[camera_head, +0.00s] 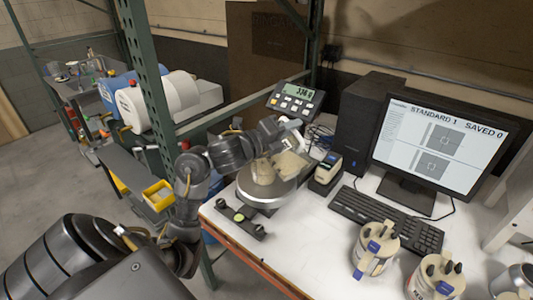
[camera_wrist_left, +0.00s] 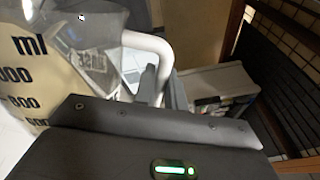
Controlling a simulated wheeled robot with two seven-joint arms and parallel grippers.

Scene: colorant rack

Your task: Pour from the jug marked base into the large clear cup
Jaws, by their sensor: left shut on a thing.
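My left gripper (camera_head: 288,130) is above the back of the round scale pan (camera_head: 267,190). It is shut on the white handle of a pale jug (camera_head: 291,164), which is held over the pan's right side, apparently tilted. The clear cup (camera_head: 262,173) with beige contents stands on the pan, just left of the jug; they overlap, so contact and any stream cannot be told. The wrist view shows the jug's handle (camera_wrist_left: 150,45) at my fingers (camera_wrist_left: 158,88). A clear wall with black ml marks (camera_wrist_left: 30,75) and beige behind it fills the left. My right gripper is not in view.
The scale display (camera_head: 295,91) reads about 336 g. A small label device (camera_head: 327,167), keyboard (camera_head: 385,217) and monitor (camera_head: 437,145) stand to the right. Pale lidded jugs (camera_head: 375,250) stand at the front right. A green post (camera_head: 145,80) rises left of my forearm.

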